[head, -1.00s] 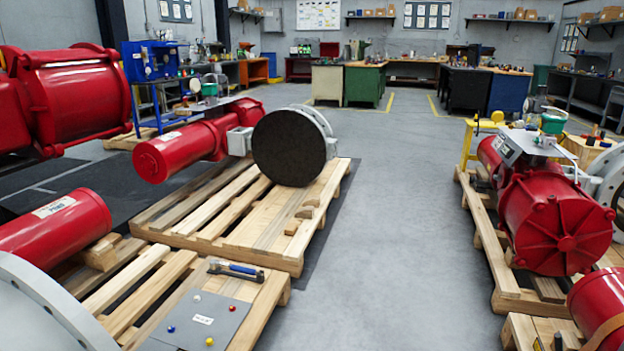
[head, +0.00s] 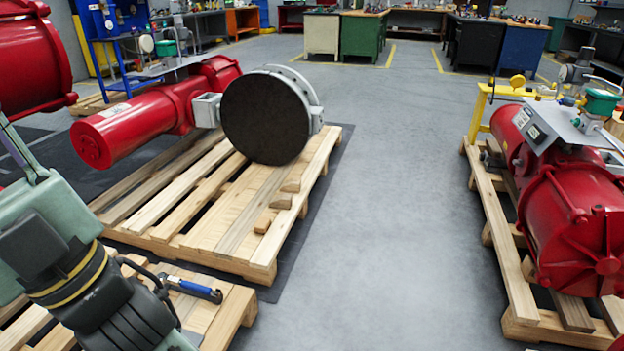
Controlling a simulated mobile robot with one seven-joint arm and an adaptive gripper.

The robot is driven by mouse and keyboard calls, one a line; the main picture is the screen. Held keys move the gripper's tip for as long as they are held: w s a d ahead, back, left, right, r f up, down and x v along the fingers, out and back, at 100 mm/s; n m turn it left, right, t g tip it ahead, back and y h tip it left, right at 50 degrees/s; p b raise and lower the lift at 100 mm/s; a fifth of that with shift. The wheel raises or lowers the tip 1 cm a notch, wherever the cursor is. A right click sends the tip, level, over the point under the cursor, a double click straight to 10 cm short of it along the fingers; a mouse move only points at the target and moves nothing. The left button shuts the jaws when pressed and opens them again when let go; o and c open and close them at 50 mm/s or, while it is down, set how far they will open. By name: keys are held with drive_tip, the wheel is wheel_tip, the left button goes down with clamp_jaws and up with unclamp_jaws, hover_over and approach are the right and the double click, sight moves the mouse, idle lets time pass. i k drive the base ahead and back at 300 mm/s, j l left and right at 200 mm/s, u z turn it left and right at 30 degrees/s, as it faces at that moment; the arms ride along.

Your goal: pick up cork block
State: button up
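No block can be told for certain as the cork block. Small tan-brown blocks lie on the right part of the middle pallet (head: 218,240), in front of the dark round valve face: one block (head: 291,185) near the valve, another block (head: 281,201) just below it, and a third block (head: 264,221) nearer to me. They look like wood or cork. My gripper (head: 135,318) enters at the lower left, dark and pointing down, left of and nearer than these blocks. Its fingertips are not clearly visible, so its opening and any contents are hidden.
A blue-and-black tool (head: 192,289) lies on the near pallet (head: 233,315), beside my gripper. A red actuator (head: 140,130) with a round dark valve face (head: 266,117) stands on the middle pallet. Another red actuator (head: 575,215) is at right. The grey floor (head: 400,220) between is clear.

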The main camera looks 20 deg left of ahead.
sight(263, 224)
drive_tip(key=i+u, duration=0.1)
drive_tip(key=i, duration=0.65)
drive_tip(key=i+l+u, duration=0.1)
drive_tip(key=i, duration=0.65)
drive_tip(key=i+u, duration=0.45)
drive_tip(key=i, duration=0.25)
drive_tip(key=i+l+u, duration=0.2)
drive_tip(key=i+u, duration=0.25)
drive_tip(key=i, duration=0.2)
